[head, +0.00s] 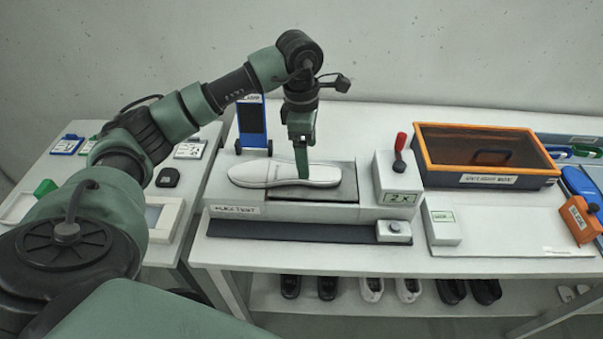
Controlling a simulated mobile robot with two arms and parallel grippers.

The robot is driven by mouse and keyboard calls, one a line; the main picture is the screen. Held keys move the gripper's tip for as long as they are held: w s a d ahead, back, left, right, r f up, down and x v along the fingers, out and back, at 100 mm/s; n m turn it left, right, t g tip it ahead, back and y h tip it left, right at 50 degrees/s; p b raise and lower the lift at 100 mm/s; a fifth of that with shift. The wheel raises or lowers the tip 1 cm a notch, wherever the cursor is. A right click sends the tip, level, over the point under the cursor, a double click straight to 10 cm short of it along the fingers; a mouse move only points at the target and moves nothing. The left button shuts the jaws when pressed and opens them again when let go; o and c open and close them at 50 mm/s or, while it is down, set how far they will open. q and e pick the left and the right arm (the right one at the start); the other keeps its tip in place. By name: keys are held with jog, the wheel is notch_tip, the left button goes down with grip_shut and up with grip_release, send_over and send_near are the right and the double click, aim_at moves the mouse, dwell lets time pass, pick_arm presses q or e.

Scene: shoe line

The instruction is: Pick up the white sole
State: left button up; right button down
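A white shoe-shaped piece (258,174), which looks like the white sole, lies on its side or flat on the dark plate of the flex test stand (235,212), its toe pointing left. My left gripper (303,176) points straight down at the piece's right half, with its tips at or just in front of it. The fingers overlap in this view, so I cannot tell whether they are open or shut on it. My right gripper is not in view.
A "2X" box (399,185) with a red-knobbed lever (401,144) stands right of the plate. A blue upright stand (252,122) is behind left. An orange-rimmed bin (485,157) is further right. Several shoes sit on the lower shelf (440,320).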

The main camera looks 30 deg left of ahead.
aim_at(296, 171)
pick_arm(q)
jog(key=shift+s+a+r+y, duration=0.1)
jog(key=shift+a+r+y, duration=0.1)
jog(key=shift+a, duration=0.35)
jog(key=shift+a+r+y, duration=0.1)
jog(key=shift+a+y, duration=0.1)
jog(key=shift+a, duration=0.35)
jog(key=shift+s+a+f, duration=0.1)
jog(key=shift+a+f, duration=0.1)
jog(key=f+p, duration=0.1)
jog(key=f, duration=0.1)
jog(key=f+p, duration=0.1)
jog(key=f, duration=0.1)
jog(key=f+p, duration=0.1)
jog(key=f, duration=0.1)
jog(key=shift+a+f+p, duration=0.15)
jog(key=shift+a+p, duration=0.1)
jog(key=shift+p, duration=0.05)
jog(key=shift+f, duration=0.45)
jog(key=shift+w, duration=0.2)
jog(key=c, duration=1.7)
jog(key=shift+r, duration=0.1)
